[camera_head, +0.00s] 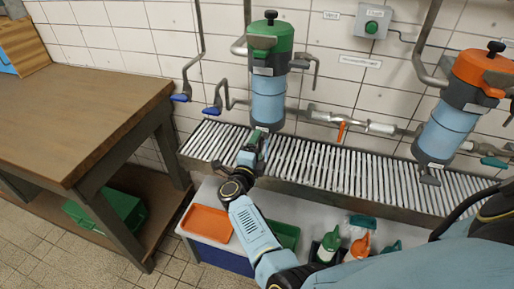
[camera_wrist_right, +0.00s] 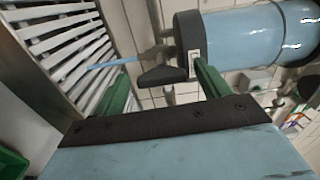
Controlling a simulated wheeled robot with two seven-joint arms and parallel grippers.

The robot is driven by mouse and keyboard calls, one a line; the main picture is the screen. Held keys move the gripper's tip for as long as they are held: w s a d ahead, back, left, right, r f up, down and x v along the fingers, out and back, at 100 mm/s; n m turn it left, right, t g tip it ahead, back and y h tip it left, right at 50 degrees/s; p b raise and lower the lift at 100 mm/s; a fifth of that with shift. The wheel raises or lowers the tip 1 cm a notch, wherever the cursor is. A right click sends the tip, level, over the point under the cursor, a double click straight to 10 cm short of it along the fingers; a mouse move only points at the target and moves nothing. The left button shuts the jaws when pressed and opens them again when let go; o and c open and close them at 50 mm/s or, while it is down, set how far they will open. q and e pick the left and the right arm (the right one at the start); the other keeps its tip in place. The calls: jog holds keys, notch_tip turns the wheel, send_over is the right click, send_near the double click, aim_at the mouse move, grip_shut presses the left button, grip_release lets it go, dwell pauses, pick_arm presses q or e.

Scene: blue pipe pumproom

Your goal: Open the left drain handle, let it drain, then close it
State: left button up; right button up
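The left filter housing (camera_head: 268,98) has a green top and a blue body and hangs on the wall. In the wrist view its blue body (camera_wrist_right: 258,35) ends in a dark collar with a dark drain handle (camera_wrist_right: 165,75). A thin blue stream (camera_wrist_right: 112,63) runs from the drain outlet toward the slatted grate. My right gripper (camera_head: 256,143) is just under this housing. In the wrist view, its two green fingers (camera_wrist_right: 164,68) stand well apart, with the handle near the gap between them. Contact with the handle cannot be told. My left gripper is not in view.
The grate (camera_head: 340,172) runs along the wall below the housings. A second housing (camera_head: 447,128) with an orange top hangs at the right. A wooden table (camera_head: 75,115) stands at the left. Trays, including an orange one (camera_head: 207,222), and bottles (camera_head: 329,245) sit below the grate.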

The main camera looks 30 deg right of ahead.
jog(key=p+v, duration=0.2)
jog(key=v, duration=0.5)
jog(key=shift+s+a, duration=0.15)
jog(key=shift+s, duration=0.1)
dwell(0.4)
jog(key=s+a+f+n+y, duration=0.35)
jog(key=f+n, duration=0.25)
jog(key=f, duration=0.2)
jog(key=s+a+f+n+y, duration=0.3)
jog(key=s+f+n+y, duration=0.2)
jog(key=f+n, duration=0.25)
jog(key=s+a+f+n+y, duration=0.35)
jog(key=f+n+y, duration=0.2)
jog(key=f, duration=0.35)
jog(key=s+d+f+n+g, duration=0.2)
jog(key=s+f, duration=0.3)
jog(key=s, duration=0.6)
jog(key=s+d+f+n+g, duration=0.3)
jog(key=s+f+n+g, duration=0.2)
jog(key=s, duration=0.7)
jog(key=s+d+f+n+g, duration=0.3)
jog(key=s+f+n, duration=0.1)
jog(key=s, duration=0.8)
jog(key=shift+f+g, duration=0.3)
jog(key=shift+f, duration=0.45)
